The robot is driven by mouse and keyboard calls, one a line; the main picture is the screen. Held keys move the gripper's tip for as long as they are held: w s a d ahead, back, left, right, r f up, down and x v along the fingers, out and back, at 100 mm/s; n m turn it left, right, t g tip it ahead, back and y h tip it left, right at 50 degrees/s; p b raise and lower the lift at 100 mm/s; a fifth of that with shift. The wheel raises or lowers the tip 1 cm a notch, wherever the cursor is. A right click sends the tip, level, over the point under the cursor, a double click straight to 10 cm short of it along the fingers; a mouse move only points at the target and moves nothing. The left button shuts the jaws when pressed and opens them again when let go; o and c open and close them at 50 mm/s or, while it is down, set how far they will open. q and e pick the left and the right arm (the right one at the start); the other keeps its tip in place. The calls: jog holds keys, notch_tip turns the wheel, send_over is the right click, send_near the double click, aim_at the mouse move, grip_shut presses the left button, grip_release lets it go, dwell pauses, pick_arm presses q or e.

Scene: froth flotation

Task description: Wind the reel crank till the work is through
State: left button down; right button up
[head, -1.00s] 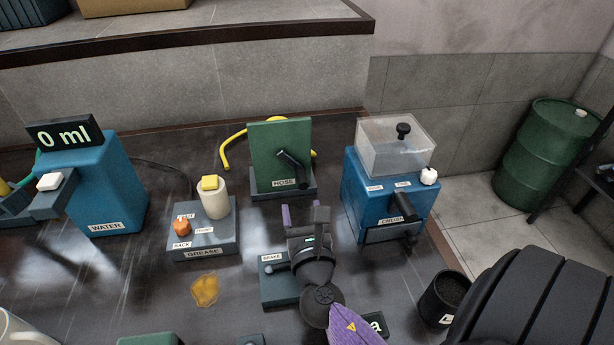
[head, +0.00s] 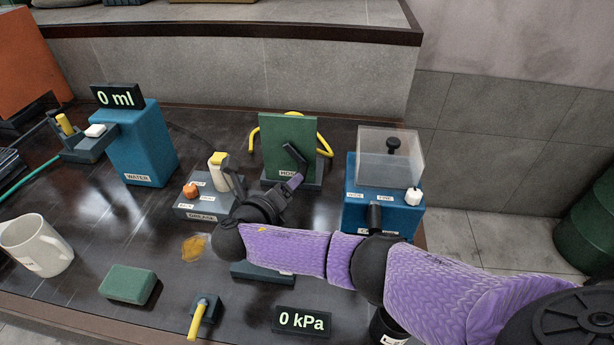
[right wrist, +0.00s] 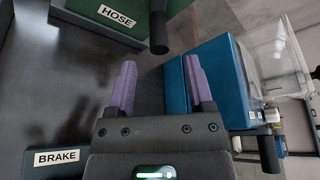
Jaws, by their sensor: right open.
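The hose reel is an upright green panel (head: 288,138) on a grey base labelled HOSE, at the middle back of the bench. Its black crank (head: 294,157) slants on the panel's front; the dark crank handle (right wrist: 158,32) also shows at the top of the right wrist view. A yellow hose (head: 325,140) curves behind the panel. My right gripper (head: 264,179) is open and empty, just in front of the reel base. In the right wrist view its two purple-tipped fingers (right wrist: 160,85) stand apart, with the handle ahead of them and not between them. My left gripper is not in view.
The grease block (head: 205,205) is left of my right gripper. The blue crusher (head: 380,205) with a clear hood stands right of the reel. The BRAKE block (right wrist: 60,160) is near, partly under my arm in the head view. A 0 kPa display (head: 302,320) is in front.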

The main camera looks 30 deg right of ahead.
jog(key=x, duration=0.2)
jog(key=b+x, duration=0.1)
jog(key=x, duration=0.1)
jog(key=b+x, duration=0.1)
jog(key=x, duration=0.1)
jog(key=shift+f, duration=0.3)
jog(key=shift+w+d+b, duration=0.3)
jog(key=shift+d, duration=0.1)
grip_shut()
